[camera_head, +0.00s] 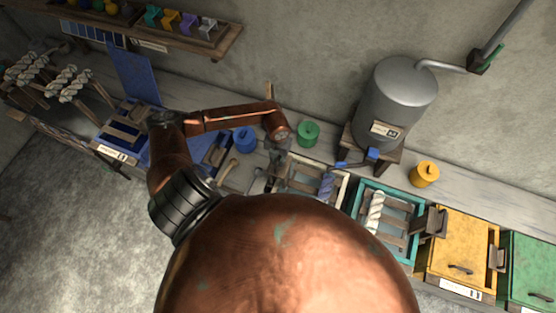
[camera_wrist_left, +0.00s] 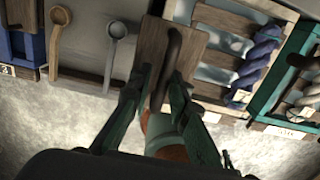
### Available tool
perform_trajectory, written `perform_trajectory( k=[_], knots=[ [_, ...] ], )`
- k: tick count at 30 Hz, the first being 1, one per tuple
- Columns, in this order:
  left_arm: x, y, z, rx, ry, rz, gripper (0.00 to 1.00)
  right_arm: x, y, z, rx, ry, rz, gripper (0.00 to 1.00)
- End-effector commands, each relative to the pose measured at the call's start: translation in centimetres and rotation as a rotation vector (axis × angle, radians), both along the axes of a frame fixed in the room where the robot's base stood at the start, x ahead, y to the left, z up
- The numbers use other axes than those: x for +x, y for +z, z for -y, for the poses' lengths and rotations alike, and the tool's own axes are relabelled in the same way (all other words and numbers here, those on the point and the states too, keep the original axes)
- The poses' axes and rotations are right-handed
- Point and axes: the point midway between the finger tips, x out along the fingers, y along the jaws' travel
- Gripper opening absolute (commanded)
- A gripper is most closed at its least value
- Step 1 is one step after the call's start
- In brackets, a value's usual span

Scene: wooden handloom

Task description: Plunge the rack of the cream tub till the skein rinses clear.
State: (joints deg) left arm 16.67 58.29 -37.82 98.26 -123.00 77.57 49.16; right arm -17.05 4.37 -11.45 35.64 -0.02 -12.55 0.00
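The cream tub (camera_head: 343,198) stands in the row of tubs. A wooden slatted rack (camera_wrist_left: 219,73) lies in it, with a blue-violet skein (camera_wrist_left: 257,60) across its right part; the skein also shows in the head view (camera_head: 327,186). At the rack's left end is a wooden board (camera_wrist_left: 190,42) with a dark bar handle (camera_wrist_left: 172,52). My left gripper (camera_wrist_left: 157,82) is at this handle, its green fingers on either side of it with a gap showing. Contact is unclear. The liquid's clarity is too small to judge. My right gripper is not in view.
A teal tub (camera_head: 354,206) with a white skein stands right of the cream tub, then lidded yellow (camera_head: 463,240) and green (camera_head: 531,265) tubs. Two ladles (camera_wrist_left: 115,50) lie to the left. A grey tank (camera_head: 398,95) and small jars stand behind.

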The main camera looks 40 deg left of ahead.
Motion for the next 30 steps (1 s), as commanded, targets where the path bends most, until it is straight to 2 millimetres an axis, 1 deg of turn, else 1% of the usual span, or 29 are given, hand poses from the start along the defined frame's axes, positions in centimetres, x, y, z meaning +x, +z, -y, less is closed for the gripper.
perform_trajectory(
  k=[1, 6, 16, 20, 30],
  knots=[
    [0.0, 0.0, 0.0, 0.000, 0.000, 0.000, 0.12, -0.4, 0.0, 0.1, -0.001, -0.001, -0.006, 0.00],
    [0.0, 0.0, -0.1, 0.001, 0.001, 0.000, 0.01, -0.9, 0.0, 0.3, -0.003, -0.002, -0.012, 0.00],
    [0.0, -0.2, -0.3, 0.004, 0.002, -0.001, 0.00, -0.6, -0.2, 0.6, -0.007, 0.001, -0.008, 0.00],
    [-0.1, -1.3, -0.3, 0.006, 0.003, -0.002, 0.00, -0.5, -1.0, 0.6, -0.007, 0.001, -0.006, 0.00],
    [-0.2, -4.7, -0.5, 0.009, 0.003, -0.005, 0.00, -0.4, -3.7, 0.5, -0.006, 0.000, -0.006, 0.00]
  ],
)
